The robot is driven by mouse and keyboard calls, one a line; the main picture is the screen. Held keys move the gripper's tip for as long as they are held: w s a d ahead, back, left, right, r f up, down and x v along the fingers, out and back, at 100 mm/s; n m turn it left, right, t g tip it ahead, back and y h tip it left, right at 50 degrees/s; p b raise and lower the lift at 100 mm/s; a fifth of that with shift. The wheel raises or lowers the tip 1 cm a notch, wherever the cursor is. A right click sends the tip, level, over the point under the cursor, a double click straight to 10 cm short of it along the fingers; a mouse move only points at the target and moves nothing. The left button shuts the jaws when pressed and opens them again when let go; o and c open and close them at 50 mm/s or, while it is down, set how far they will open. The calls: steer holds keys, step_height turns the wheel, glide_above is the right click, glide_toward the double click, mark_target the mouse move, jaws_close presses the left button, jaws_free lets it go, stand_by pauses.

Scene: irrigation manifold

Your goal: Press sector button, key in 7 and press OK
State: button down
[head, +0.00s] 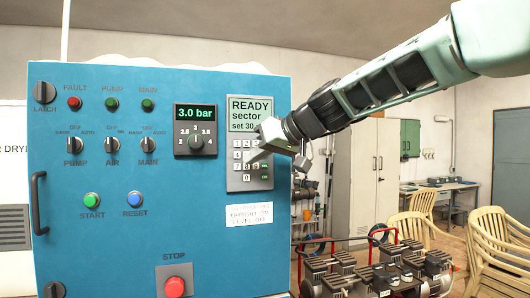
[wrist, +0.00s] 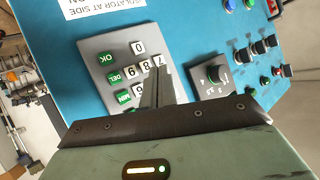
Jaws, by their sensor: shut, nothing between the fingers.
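The grey keypad unit (head: 236,183) is on the right side of the blue control panel. Its display (head: 250,114) reads "READY", "sector" and "set 30". My gripper (head: 254,158) is shut and empty, in front of the keypad. In the wrist view its fingertips (wrist: 160,72) are at the 7 key (wrist: 159,60), partly covering it. I cannot tell whether they touch it. I see no key clearly labelled sector.
Left of the keypad is a pressure dial (head: 195,142) under a "3.0 bar" readout. The panel (head: 110,240) also carries several lamps, switches and buttons, with a red stop button (head: 175,287) low down. Pumps (head: 370,278) and chairs (head: 490,235) stand to the right.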

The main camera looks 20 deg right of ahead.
steer(key=shift+a+f+b, duration=0.55)
steer(key=shift+a+f, duration=0.4)
steer(key=shift+a, duration=0.3)
steer(key=shift+w, duration=0.1)
steer(key=shift+w, duration=0.3)
steer(key=shift+w+b, duration=0.35)
steer(key=shift+b, duration=0.05)
steer(key=shift+s, duration=0.1)
steer(key=shift+s+b, duration=0.45)
steer(key=shift+s, duration=0.25)
